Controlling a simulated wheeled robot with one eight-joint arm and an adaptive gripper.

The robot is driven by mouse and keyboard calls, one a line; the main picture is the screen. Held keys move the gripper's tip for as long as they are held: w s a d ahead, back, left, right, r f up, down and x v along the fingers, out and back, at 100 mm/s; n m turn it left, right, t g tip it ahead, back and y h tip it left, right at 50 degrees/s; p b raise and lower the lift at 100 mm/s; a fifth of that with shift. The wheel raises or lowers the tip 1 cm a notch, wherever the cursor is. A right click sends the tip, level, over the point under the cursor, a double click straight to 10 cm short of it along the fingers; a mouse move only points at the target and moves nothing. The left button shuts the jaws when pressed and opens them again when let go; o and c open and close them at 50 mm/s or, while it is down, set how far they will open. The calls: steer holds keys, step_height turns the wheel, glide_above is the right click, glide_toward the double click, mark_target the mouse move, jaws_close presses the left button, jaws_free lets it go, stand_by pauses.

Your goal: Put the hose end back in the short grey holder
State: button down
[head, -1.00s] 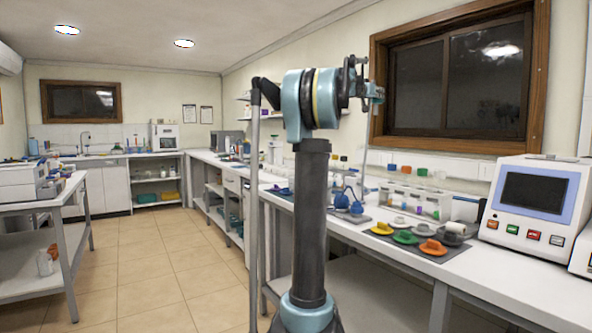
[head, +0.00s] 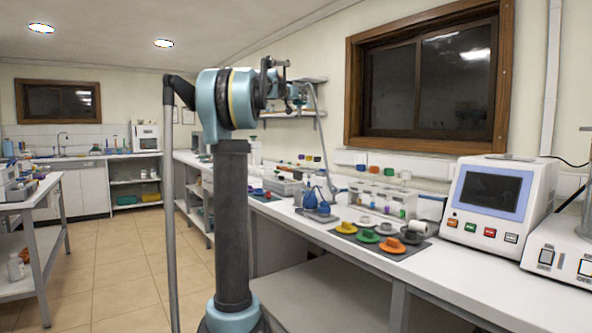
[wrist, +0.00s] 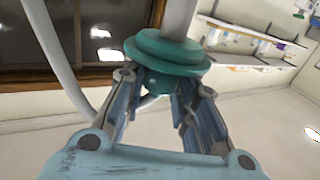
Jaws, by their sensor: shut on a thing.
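My gripper (wrist: 163,82) is shut on the hose end (wrist: 160,50), a teal stepped collar with a pale grey tube rising from it in the wrist view. The two fingers close around its narrow lower part. In the head view my gripper (head: 297,95) is raised in front of the wall, and the grey hose (head: 320,125) hangs from it down to the bench near blue bulb-shaped ware. The hose end is too small to make out there. I cannot pick out the short grey holder for certain in either view.
A wall shelf (head: 290,114) is behind my gripper. The tiled floor (head: 120,272) at left is clear.

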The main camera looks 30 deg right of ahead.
step_height(320, 180, down, 38)
steer(key=s+a+m+g+h, duration=0.1)
steer(key=g, duration=0.1)
steer(key=shift+a+m, duration=0.15)
steer(key=shift+m, duration=0.15)
steer(key=shift+s+f, duration=0.1)
steer(key=shift+f, duration=0.45)
stand_by(1.5)
steer(key=c, duration=1.6)
jaws_free()
steer(key=shift+v, duration=5.55)
steer(key=shift+a, duration=0.1)
